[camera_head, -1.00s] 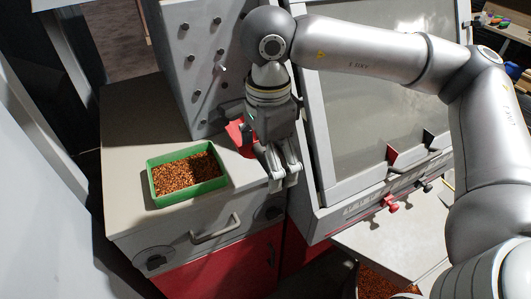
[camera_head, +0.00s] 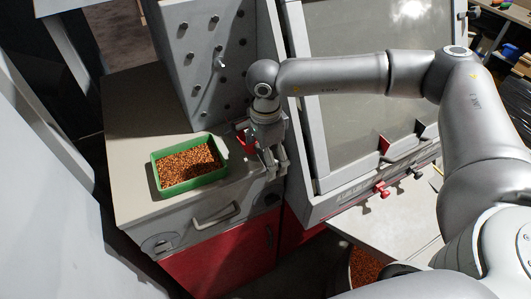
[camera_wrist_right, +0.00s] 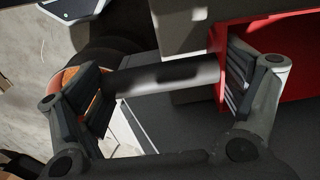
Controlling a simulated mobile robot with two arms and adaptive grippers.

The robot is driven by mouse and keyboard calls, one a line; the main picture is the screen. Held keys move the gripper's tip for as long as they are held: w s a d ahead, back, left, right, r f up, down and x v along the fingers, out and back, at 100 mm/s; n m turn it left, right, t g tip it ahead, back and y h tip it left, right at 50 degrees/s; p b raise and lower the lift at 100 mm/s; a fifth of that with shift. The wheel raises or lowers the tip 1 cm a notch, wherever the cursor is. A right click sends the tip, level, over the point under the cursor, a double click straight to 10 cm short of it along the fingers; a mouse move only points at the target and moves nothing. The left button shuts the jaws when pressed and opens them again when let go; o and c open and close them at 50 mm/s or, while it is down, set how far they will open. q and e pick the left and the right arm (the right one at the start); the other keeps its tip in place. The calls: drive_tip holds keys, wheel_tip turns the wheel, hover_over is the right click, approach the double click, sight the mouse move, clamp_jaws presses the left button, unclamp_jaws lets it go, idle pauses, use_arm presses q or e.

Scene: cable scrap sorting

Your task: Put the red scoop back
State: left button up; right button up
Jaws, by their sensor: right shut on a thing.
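The red scoop (camera_head: 243,140) shows as a small red patch beside my right gripper (camera_head: 275,167), partly hidden by it. In the right wrist view the gripper (camera_wrist_right: 165,88) has its pads at the two ends of a dark cylindrical handle (camera_wrist_right: 165,77). The red part of the scoop (camera_wrist_right: 290,62) lies against the right pad. The gripper is shut on the scoop, near the right end of the counter (camera_head: 130,120) below the pegged panel. I cannot tell whether the scoop touches the counter. My left gripper is not in view.
A green tray (camera_head: 156,181) of copper-coloured granules stands on the counter left of the gripper. A grey panel with several pegs (camera_head: 205,60) rises behind. A machine with a large window (camera_head: 355,40) stands close on the right. The counter's left part is clear.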

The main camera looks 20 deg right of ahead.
drive_tip(key=shift+f+b, duration=0.15)
drive_tip(key=shift+b, duration=0.15)
drive_tip(key=o, duration=1.1)
drive_tip(key=shift+r+p, duration=0.3)
drive_tip(key=shift+p, duration=0.1)
drive_tip(key=shift+r+b, duration=0.3)
drive_tip(key=shift+b, duration=0.1)
wheel_tip(320, 180, up, 11)
drive_tip(key=b, duration=0.3)
drive_tip(key=shift+r, duration=0.15)
